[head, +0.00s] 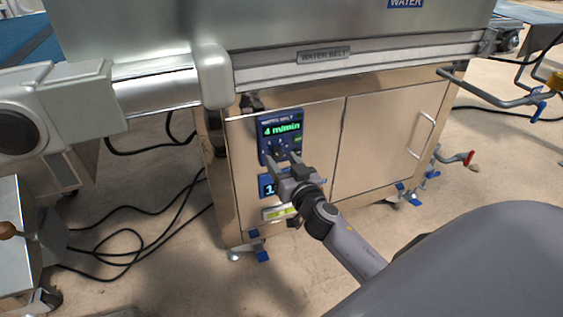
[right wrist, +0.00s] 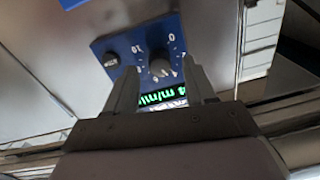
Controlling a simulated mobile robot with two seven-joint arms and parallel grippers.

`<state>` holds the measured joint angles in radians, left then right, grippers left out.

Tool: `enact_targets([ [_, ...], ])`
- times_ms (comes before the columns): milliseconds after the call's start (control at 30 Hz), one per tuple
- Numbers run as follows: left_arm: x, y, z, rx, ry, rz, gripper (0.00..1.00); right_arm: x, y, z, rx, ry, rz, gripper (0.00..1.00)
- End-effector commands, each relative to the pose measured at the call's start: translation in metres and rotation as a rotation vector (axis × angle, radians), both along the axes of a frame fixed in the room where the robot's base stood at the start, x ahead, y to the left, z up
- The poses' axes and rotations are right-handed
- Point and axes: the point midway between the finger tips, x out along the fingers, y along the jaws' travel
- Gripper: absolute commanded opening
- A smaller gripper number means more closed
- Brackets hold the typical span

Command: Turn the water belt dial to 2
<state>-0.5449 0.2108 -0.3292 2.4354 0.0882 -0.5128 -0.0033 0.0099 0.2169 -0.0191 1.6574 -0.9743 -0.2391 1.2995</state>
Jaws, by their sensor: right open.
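The water belt control panel (head: 268,130) is a blue box on the front of the steel cabinet, with a green display reading "4 m/min". Its dark round dial (right wrist: 160,68) shows in the right wrist view, with white scale marks around it, including 0 and 10. In the head view the dial (head: 279,148) is partly hidden by my fingers. My right gripper (head: 283,160) is open in front of the panel. In the right wrist view its two fingers (right wrist: 163,88) are on either side of the dial's lower part. I cannot tell whether they touch it. My left gripper is not in view.
The "WATER BELT" rail (head: 323,55) runs above. A cabinet door with a handle (head: 424,135) is to the right. Black cables (head: 130,232) lie on the floor at left.

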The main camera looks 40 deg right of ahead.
Motion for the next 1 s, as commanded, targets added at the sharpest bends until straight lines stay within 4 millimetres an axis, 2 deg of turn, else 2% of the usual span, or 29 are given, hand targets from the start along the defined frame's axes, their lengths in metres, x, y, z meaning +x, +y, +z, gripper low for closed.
enact_targets([
  [133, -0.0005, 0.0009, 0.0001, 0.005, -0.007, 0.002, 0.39, 0.0094, -0.0023, 0.0, -0.002, 0.0, -0.001, 0.55],
  [467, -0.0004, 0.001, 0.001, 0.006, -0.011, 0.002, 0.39, 0.0113, -0.0026, 0.0, -0.001, 0.0, -0.002, 0.55],
  [500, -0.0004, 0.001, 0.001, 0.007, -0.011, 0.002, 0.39, 0.0113, -0.0026, 0.0, -0.001, 0.0, -0.002, 0.42],
  [633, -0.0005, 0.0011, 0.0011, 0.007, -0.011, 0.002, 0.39, 0.0112, -0.0026, 0.0, -0.001, 0.0, -0.001, 0.0],
  [1000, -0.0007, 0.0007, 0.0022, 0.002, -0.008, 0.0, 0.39, 0.011, -0.0024, 0.0004, -0.042, 0.011, -0.001, 0.0],
])
